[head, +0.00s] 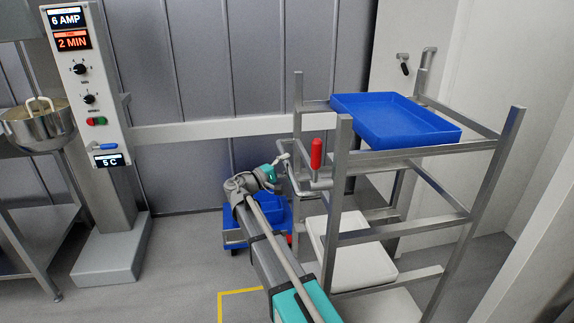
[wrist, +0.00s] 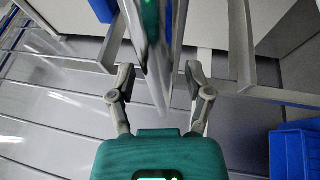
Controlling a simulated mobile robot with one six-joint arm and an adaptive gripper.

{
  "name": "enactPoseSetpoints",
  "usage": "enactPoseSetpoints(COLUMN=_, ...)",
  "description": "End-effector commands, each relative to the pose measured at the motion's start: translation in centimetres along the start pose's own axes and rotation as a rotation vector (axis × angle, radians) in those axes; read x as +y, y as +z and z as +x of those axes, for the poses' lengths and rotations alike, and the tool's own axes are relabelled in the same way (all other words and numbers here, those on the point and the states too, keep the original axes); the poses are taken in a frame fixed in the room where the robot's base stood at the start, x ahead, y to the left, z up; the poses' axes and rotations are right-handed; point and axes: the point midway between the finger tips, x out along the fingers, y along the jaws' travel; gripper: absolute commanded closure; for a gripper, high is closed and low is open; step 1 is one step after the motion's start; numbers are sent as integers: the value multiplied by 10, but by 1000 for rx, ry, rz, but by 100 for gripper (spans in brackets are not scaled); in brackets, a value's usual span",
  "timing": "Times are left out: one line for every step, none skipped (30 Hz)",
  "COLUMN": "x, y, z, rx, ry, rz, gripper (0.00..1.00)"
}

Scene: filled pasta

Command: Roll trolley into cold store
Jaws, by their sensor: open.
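The trolley (head: 345,180) is an open metal rack at the right of the head view, upright on the floor. A blue tray (head: 395,122) sits on its top level and a white tray (head: 345,250) lower down. A red grip (head: 316,153) stands upright at its left side, beside a metal bar. My gripper (head: 293,172) is at that side, close to the bar. In the wrist view my gripper (wrist: 160,72) has its fingers spread, with a shiny metal post (wrist: 163,55) between them. I cannot tell whether either finger touches it. The cold store's inside is not visible.
A control column (head: 85,80) showing "5 C" stands left, beside a steel bowl (head: 38,122) on a table. A pale panel with a handle (head: 403,63) is behind the trolley. A blue crate (head: 245,228) is low behind my arm. Yellow tape (head: 221,305) marks the floor.

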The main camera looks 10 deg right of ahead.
Motion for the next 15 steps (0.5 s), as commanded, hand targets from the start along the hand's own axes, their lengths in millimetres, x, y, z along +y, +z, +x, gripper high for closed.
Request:
enactPoseSetpoints(x=0, y=0, z=0, rx=0, ry=0, rz=0, gripper=35)
enactPoseSetpoints(x=0, y=0, z=0, rx=0, ry=0, rz=0, gripper=35)
enactPoseSetpoints(x=0, y=0, z=0, rx=-1, ry=0, rz=0, gripper=35)
enactPoseSetpoints(x=0, y=0, z=0, rx=-1, ry=0, rz=0, gripper=37)
enactPoseSetpoints(x=0, y=0, z=0, rx=-1, ry=0, rz=0, gripper=42)
enactPoseSetpoints(x=0, y=0, z=0, rx=-1, ry=0, rz=0, gripper=50)
enactPoseSetpoints(x=0, y=0, z=0, rx=-1, ry=0, rz=0, gripper=55)
enactPoseSetpoints(x=0, y=0, z=0, rx=-1, ry=0, rz=0, gripper=61)
enactPoseSetpoints(x=0, y=0, z=0, rx=-1, ry=0, rz=0, gripper=68)
enactPoseSetpoints(x=0, y=0, z=0, rx=-1, ry=0, rz=0, gripper=74)
enactPoseSetpoints(x=0, y=0, z=0, rx=-1, ry=0, rz=0, gripper=79)
enactPoseSetpoints(x=0, y=0, z=1, rx=-2, ry=0, rz=0, gripper=87)
enactPoseSetpoints(x=0, y=0, z=1, rx=-2, ry=0, rz=0, gripper=92)
enactPoseSetpoints(x=0, y=0, z=1, rx=-2, ry=0, rz=0, gripper=98)
enactPoseSetpoints(x=0, y=0, z=1, rx=-2, ry=0, rz=0, gripper=100)
